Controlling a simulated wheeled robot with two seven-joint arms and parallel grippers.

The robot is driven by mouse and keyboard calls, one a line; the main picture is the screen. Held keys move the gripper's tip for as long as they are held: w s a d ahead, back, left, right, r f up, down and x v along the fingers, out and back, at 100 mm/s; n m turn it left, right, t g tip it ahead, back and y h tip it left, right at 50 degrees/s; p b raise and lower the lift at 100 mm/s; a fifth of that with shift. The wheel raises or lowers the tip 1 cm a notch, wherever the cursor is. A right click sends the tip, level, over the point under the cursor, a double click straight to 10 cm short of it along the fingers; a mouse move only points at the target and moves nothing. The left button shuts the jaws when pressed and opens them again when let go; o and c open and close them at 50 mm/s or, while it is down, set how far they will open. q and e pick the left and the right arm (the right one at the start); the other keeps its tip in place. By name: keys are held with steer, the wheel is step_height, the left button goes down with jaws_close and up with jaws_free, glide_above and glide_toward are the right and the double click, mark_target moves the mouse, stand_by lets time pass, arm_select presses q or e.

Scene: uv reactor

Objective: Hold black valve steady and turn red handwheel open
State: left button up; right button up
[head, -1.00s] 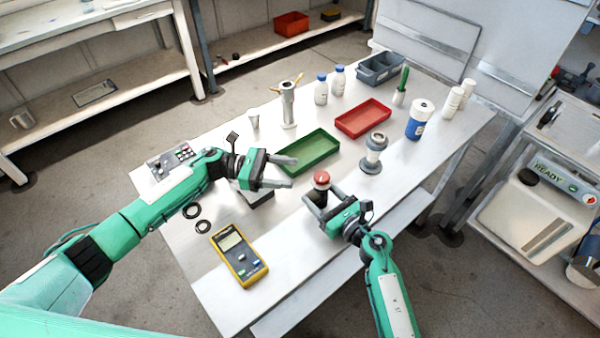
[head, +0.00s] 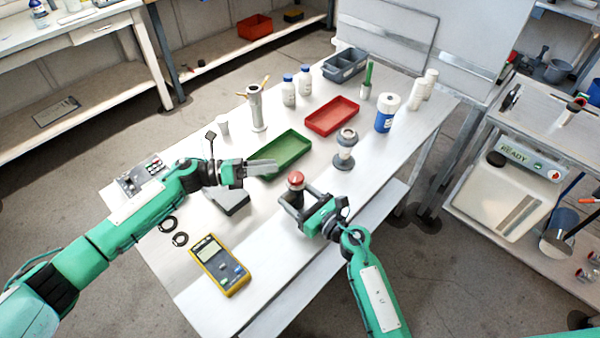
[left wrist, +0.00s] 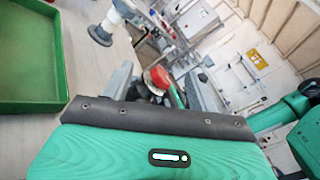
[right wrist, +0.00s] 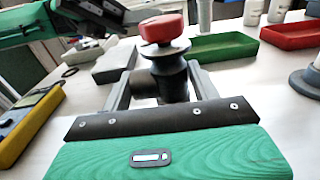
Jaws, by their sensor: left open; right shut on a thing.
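The black valve (right wrist: 172,70) stands upright on the table with the red handwheel (right wrist: 162,28) on top. My right gripper (head: 296,202) is shut on the valve body, one finger on each side below the handwheel. The handwheel (head: 296,178) is uncovered in the head view. My left gripper (head: 268,168) is open and empty, up and left of the handwheel and apart from it. In the left wrist view the handwheel (left wrist: 158,78) shows between the left fingers, farther off. The valve's lower part is partly hidden by the right gripper in the head view.
A green tray (head: 268,172) lies just behind the left gripper, and a red tray (head: 332,116) behind that. A grey flanged fitting (head: 345,150) stands right of the valve. A yellow meter (head: 220,264) and black rings (head: 180,239) lie front left. The front middle table is clear.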

mark_target(302, 173)
arm_select(q)
steer(key=s+d+r+n+t+y, duration=0.1)
steer(key=s+r+n+t, duration=0.15)
steer(key=n, duration=0.95)
steer(key=s+d+r+n+t+y, duration=0.15)
steer(key=n+t, duration=0.25)
steer(key=n, duration=0.7)
steer(key=s+d+r+n+t+y, duration=0.1)
steer(key=s+r+n+t+y, duration=0.15)
steer(key=n, duration=0.95)
steer(key=shift+t+h, duration=0.3)
steer(key=shift+h, duration=0.1)
steer(key=shift+w+a+f, duration=0.1)
steer(key=shift+w+f, duration=0.05)
steer(key=shift+f, duration=1.35)
steer(key=shift+w+d+f, duration=0.1)
steer(key=shift+w+f, duration=0.05)
steer(key=shift+f, duration=1.35)
steer(key=shift+w+a+f, duration=0.1)
steer(key=shift+w+f, duration=0.05)
steer(key=shift+f, duration=1.35)
steer(key=shift+x, duration=3.75)
steer(key=shift+r, duration=0.1)
steer(key=c, duration=1)
